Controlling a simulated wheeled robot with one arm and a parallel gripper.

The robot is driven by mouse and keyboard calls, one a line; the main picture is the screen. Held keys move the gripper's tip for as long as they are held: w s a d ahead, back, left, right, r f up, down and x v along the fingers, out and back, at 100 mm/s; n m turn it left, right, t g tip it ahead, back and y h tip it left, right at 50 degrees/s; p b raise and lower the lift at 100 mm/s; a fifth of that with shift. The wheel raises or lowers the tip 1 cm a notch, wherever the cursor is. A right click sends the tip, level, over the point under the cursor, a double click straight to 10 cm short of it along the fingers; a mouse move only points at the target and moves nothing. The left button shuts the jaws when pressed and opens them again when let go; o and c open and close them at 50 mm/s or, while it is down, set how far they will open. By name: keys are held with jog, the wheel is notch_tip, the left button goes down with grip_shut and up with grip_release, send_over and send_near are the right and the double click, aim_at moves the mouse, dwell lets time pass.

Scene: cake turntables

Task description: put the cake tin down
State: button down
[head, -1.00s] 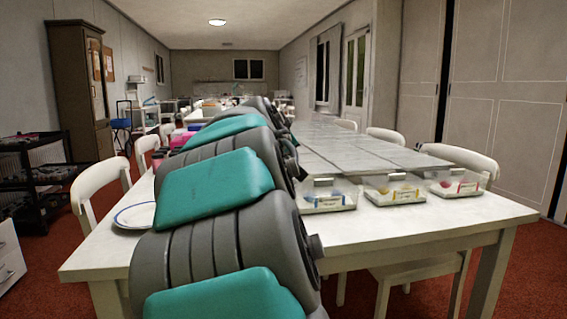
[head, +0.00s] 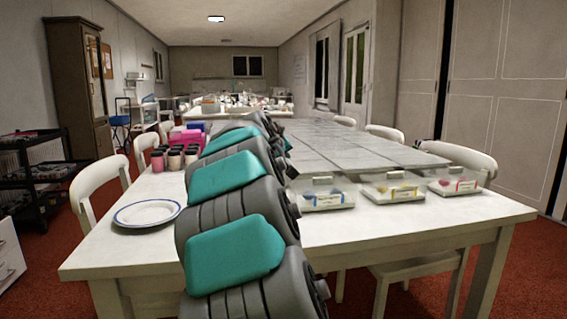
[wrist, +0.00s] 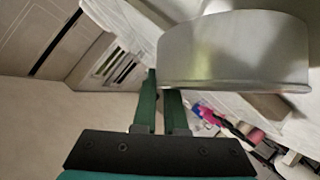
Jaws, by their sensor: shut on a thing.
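The cake tin (wrist: 235,55) is a plain silver-grey round tin, large at the upper right of the wrist view. My gripper (wrist: 163,85) has two green fingers close together, reaching up to the tin's left edge, and is shut on the tin. The exact spot of the grip is partly hidden behind the tin. In the head view my arm reaches away over the white table (head: 420,222). The gripper and the tin do not show there; the arm hides what lies behind it.
A white plate with a blue rim (head: 147,213) lies on the table's left side, with several paint jars (head: 175,157) behind it. Clear boxes (head: 322,194) stand in a row right of my arm. The front right of the tabletop is bare. White chairs (head: 98,188) flank the table.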

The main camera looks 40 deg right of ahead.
jog(key=shift+f, duration=0.75)
jog(key=shift+f, duration=0.2)
jog(key=c, duration=1)
grip_release()
jog(key=shift+r, duration=0.1)
